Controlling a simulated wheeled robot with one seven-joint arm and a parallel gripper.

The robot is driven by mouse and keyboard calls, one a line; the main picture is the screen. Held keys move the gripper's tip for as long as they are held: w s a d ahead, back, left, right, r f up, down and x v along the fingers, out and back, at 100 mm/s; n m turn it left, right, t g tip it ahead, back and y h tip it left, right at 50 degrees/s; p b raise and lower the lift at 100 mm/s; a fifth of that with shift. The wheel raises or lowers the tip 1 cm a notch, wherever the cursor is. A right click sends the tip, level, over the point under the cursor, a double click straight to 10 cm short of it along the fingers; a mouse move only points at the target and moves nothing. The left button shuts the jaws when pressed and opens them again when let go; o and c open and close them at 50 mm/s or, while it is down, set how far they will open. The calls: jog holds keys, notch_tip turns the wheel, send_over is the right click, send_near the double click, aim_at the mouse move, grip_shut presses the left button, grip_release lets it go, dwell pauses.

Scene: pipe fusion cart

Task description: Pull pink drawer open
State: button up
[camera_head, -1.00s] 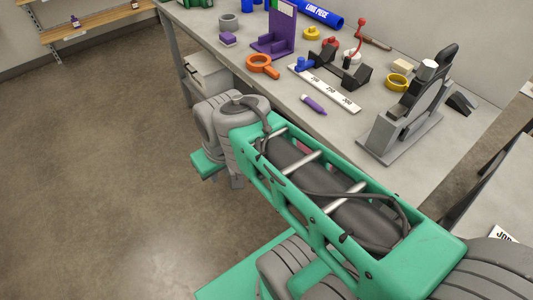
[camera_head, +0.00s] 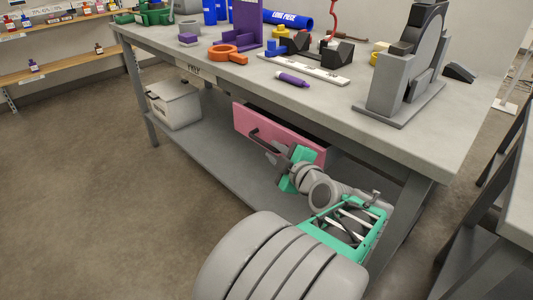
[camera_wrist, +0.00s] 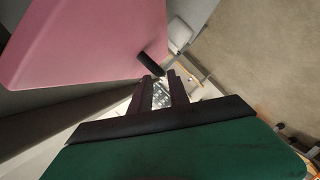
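The pink drawer (camera_head: 290,140) sits under the workbench top in the head view. A dark gap shows behind its upper edge, so its front stands somewhat out from the bench. Its black bar handle (camera_head: 262,141) runs across the front. My gripper (camera_head: 277,155) is at the right part of the handle, and the exact contact is hidden. In the wrist view, the pink drawer front (camera_wrist: 90,40) fills the upper left and part of the handle (camera_wrist: 151,64) shows. The two dark fingers of my gripper (camera_wrist: 161,80) are apart with a gap between them, close to the handle.
A white box (camera_head: 174,105) stands on the lower shelf. A bench leg (camera_head: 400,225) is right of my arm. Floor at left is clear.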

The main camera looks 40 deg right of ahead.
aim_at(269, 147)
jog(key=x, duration=0.5)
jog(key=shift+w+f+b, duration=0.15)
jog(key=shift+w+b, duration=0.2)
jog(key=shift+d, duration=0.1)
grip_shut()
dwell(0.9)
